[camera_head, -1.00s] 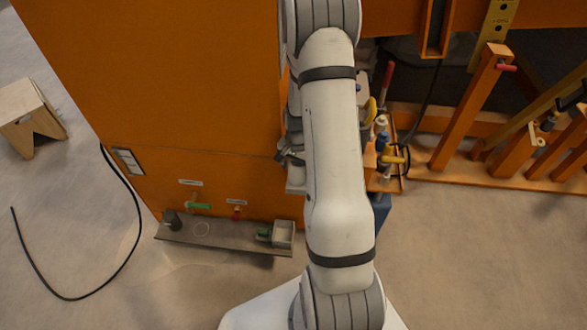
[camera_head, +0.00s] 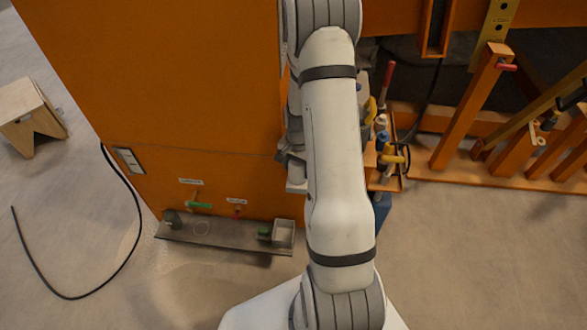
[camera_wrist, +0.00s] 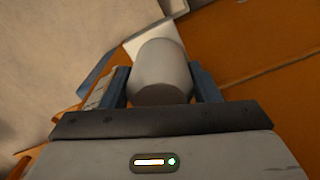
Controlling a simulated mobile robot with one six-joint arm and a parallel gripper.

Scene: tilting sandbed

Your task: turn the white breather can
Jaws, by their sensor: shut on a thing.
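The white breather can (camera_wrist: 162,70) is a pale, rounded cylinder in the middle of the wrist view. My gripper (camera_wrist: 160,88) is shut on it, with one blue-grey finger on each side of the can. The far end of the can and whatever it is fixed to are hidden behind it. In the head view my white arm covers most of the work spot. A grey part of my wrist shows at the orange cabinet's right edge, and the can cannot be made out there.
The orange cabinet (camera_head: 170,90) fills the upper left, with a grey shelf (camera_head: 215,236) low on its front. An orange tool holder (camera_head: 388,170) with several tools stands right of my arm. A wooden stool (camera_head: 30,115) and a black cable (camera_head: 135,210) are at left.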

